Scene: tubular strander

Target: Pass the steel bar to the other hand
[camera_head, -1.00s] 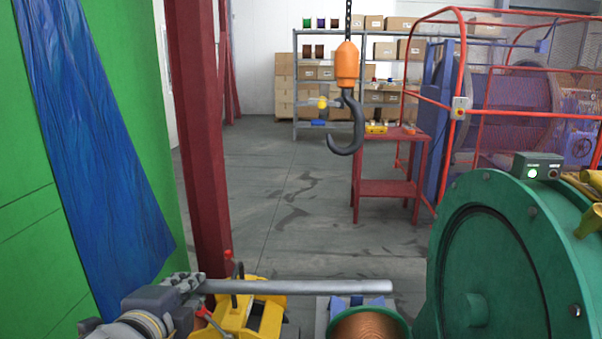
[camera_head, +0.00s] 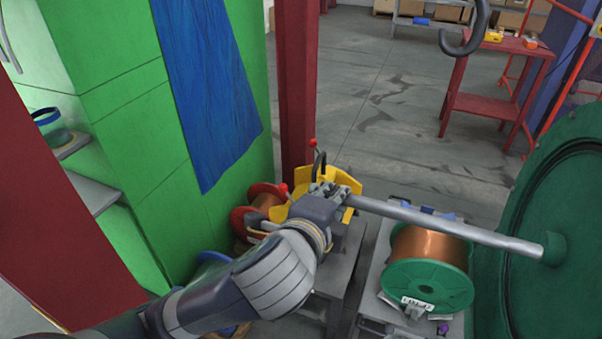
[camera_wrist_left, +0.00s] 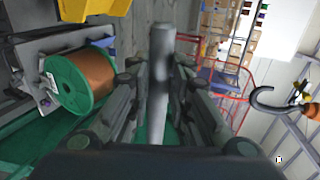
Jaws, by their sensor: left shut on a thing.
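The steel bar (camera_head: 450,226) is a long grey rod. My left gripper (camera_head: 335,192) is shut on its left end in the head view. From there the bar reaches right, above a copper spool with green flanges, and its free end overlaps the green wheel in the picture. Whether the end touches the wheel I cannot tell. In the left wrist view the bar (camera_wrist_left: 160,85) stands between the fingers of my left gripper (camera_wrist_left: 158,95) and points away from the camera. My right gripper is in neither view.
The copper spool (camera_head: 432,250) sits on a grey stand below the bar. The large green wheel (camera_head: 560,220) is at the right. A yellow device (camera_head: 315,190) is behind my left gripper. A crane hook (camera_head: 468,38) hangs farther back. A green cabinet (camera_head: 130,130) is at left.

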